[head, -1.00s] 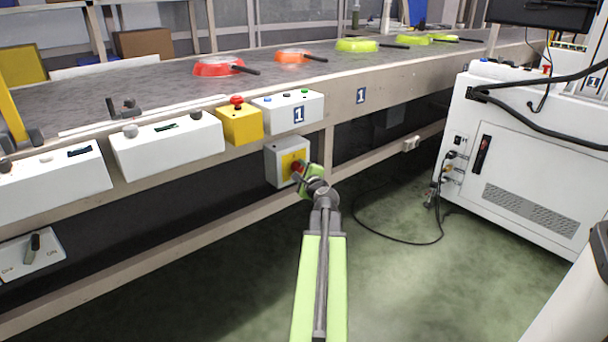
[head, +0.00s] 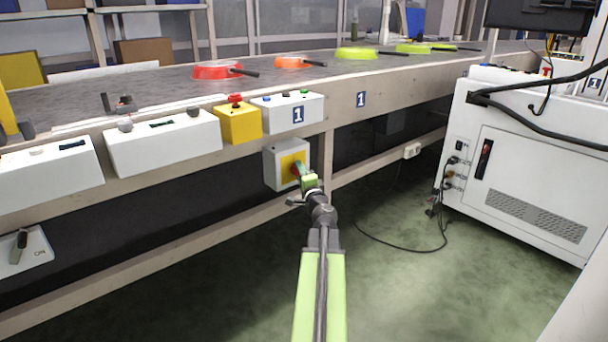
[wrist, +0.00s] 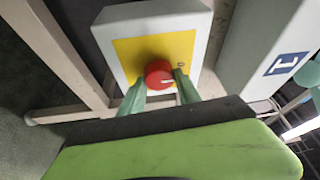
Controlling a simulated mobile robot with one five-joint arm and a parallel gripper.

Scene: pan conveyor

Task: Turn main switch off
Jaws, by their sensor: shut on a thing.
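The main switch is a red round knob (wrist: 158,74) on a yellow plate (wrist: 128,52) on a light grey box. In the wrist view the knob sits between the two green fingers of my gripper (wrist: 160,88), which are shut on it. A white mark shows on the knob's face, and a small letter mark shows on the plate beside the right finger. In the head view the switch box (head: 272,168) hangs below the conveyor edge, and my gripper (head: 299,170) reaches its front and hides most of the knob.
Above the switch box are a yellow box with a red button (head: 238,122) and a white control box (head: 288,106). Red, orange and lime pans (head: 218,71) lie on the conveyor belt. A white cabinet (head: 520,150) stands at the right, with a cable on the green floor.

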